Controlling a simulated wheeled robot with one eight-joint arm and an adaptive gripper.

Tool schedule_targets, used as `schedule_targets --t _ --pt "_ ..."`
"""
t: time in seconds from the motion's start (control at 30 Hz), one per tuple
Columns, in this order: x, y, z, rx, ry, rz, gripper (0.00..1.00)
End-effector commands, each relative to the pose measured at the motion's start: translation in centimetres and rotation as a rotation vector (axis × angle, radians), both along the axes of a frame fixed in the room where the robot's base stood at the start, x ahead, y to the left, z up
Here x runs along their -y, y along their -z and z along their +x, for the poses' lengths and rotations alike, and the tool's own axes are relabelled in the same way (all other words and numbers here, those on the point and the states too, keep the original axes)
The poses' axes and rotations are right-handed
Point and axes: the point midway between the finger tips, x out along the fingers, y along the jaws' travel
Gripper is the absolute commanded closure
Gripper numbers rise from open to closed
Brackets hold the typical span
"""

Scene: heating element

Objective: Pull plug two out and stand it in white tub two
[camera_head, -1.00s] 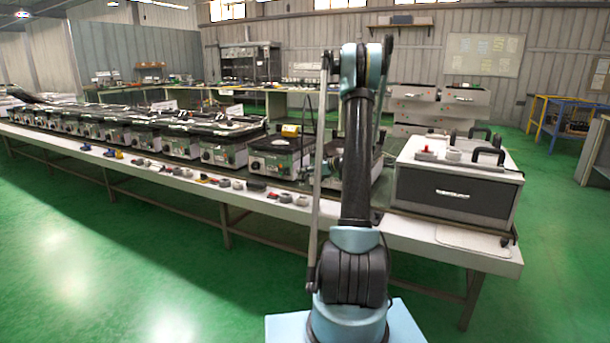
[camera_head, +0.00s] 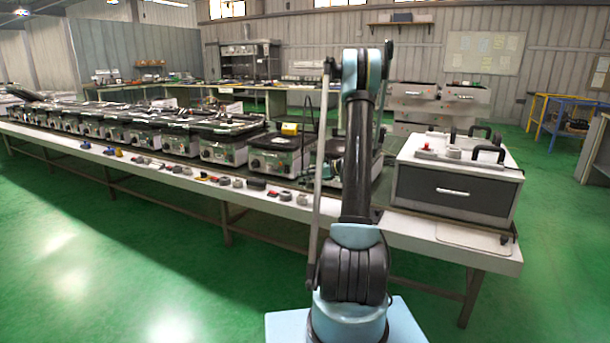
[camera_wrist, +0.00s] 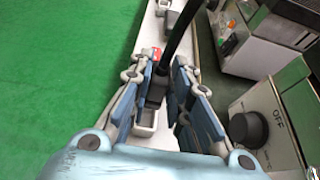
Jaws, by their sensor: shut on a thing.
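My gripper (camera_wrist: 163,78) shows in the wrist view with its blue-grey fingers on both sides of a black plug (camera_wrist: 157,88). It is shut on the plug. A thick black cable (camera_wrist: 181,35) runs up from the plug. A small pale tub (camera_wrist: 147,120) shows right at the plug's lower end; I cannot tell whether the plug is inside it or just above it. In the head view my arm hides the gripper, the plug and this tub. No number marks are readable.
A hotplate unit with a dark knob marked OFF (camera_wrist: 248,129) stands close to the right of my gripper. A red item (camera_wrist: 155,54) lies on the bench. A long bench (camera_head: 252,210) carries a row of units. A big grey box (camera_head: 455,189) stands at right.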

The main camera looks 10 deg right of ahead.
Motion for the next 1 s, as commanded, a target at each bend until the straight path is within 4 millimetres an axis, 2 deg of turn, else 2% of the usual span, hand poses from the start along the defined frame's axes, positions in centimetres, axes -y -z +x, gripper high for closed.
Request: schedule_targets --t 0.4,1.0 --pt "0.0 2.6 0.0 0.000 0.000 0.000 1.00" --pt "0.0 2.9 0.0 0.000 0.000 0.000 1.00"
